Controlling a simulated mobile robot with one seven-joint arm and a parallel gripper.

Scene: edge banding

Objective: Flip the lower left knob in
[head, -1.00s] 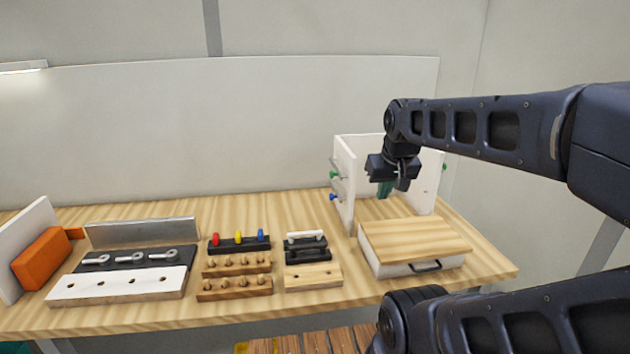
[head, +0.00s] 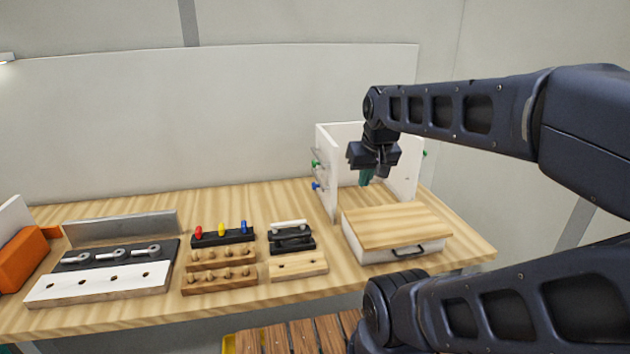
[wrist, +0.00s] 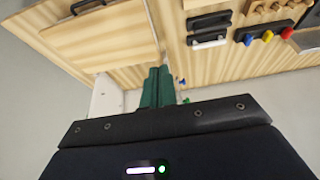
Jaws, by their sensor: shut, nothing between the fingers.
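The white box frame (head: 402,181) stands at the back right of the bench. On its left panel, a blue knob (head: 316,186) sits low and a green knob (head: 315,163) sits above it, both sticking out to the left. My gripper (head: 366,179) points down between the side panels, its green fingers shut and empty. In the wrist view, the closed fingers (wrist: 158,86) point at the bench. The blue knob (wrist: 182,83) and a green knob (wrist: 186,100) show just right of them, partly hidden by the gripper body.
A wood-topped drawer box (head: 395,230) with a dark handle stands in front of the frame. Peg blocks (head: 220,260) and a white holed board (head: 100,284) lie to the left. Another green knob (head: 424,153) is on the right panel.

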